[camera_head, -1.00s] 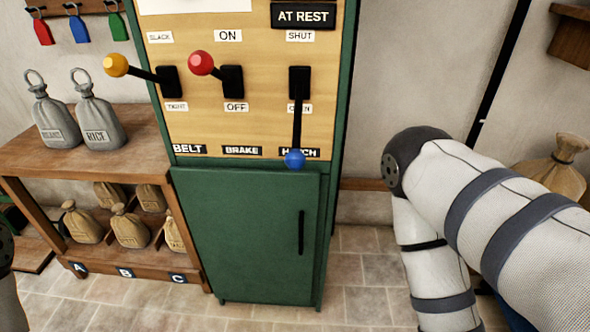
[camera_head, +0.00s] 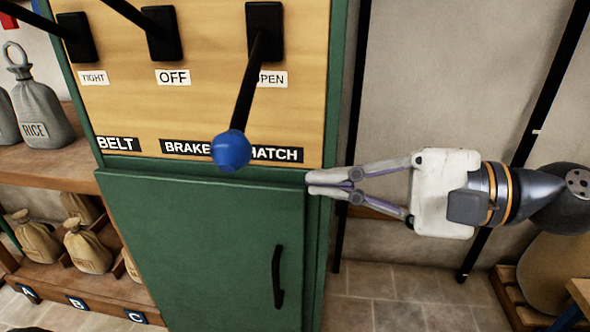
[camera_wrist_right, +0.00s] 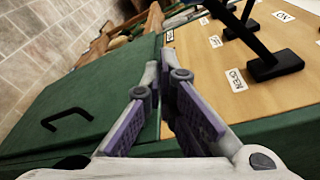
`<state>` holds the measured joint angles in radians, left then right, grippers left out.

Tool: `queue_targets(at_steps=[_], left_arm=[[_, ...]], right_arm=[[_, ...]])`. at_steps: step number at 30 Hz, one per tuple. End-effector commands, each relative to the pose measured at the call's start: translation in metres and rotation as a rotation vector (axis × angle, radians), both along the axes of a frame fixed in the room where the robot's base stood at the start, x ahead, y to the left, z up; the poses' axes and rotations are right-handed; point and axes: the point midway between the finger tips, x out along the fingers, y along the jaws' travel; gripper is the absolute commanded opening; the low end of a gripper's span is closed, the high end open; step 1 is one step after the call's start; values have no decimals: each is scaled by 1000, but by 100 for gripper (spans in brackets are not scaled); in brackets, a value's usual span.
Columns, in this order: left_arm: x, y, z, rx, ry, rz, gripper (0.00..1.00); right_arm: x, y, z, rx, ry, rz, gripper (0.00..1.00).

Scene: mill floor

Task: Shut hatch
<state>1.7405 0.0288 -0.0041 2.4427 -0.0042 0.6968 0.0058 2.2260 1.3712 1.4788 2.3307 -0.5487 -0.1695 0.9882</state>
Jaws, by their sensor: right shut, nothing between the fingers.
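The hatch lever (camera_head: 245,95) is a black arm with a blue ball knob (camera_head: 232,150). It points down, by the OPEN label (camera_head: 272,79), over the HATCH label (camera_head: 276,154). My right gripper (camera_head: 312,183) is shut and empty. Its fingertips point left at the cabinet's right edge, right of the blue knob and a little lower, apart from it. In the right wrist view, the shut fingers (camera_wrist_right: 165,70) show in front of the panel, with the black lever bases at the upper right; the blue knob is out of that view. My left gripper is not in view.
The BRAKE lever base (camera_head: 161,33) and the BELT lever base (camera_head: 77,38) are left of the hatch lever. The green cabinet door (camera_head: 200,245) is below, with a black handle (camera_head: 278,277). A shelf (camera_head: 60,165) with sacks stands at left.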

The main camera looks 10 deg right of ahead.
Motion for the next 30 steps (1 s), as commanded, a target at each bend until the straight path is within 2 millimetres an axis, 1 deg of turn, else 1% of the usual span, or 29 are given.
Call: queue_targets(at_steps=[1, 4, 12, 15, 17, 19, 24, 30], left_arm=[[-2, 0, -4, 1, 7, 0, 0], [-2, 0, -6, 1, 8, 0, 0], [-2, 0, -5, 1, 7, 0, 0], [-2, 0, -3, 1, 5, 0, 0], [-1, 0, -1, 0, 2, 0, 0], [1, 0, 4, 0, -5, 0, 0], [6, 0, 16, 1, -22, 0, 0], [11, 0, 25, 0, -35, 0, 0]], right_arm=[[3, -10, 6, 3, -22, -19, 0], [4, -19, 17, 5, -46, -34, 0], [4, -20, 20, 6, -49, -36, 0], [6, -17, 21, 5, -48, -34, 0], [8, -11, 21, 4, -49, -32, 0], [14, 0, 22, 4, -50, -31, 0], [31, 33, 20, 4, -51, -30, 0], [52, 71, 15, 3, -53, -30, 0]])
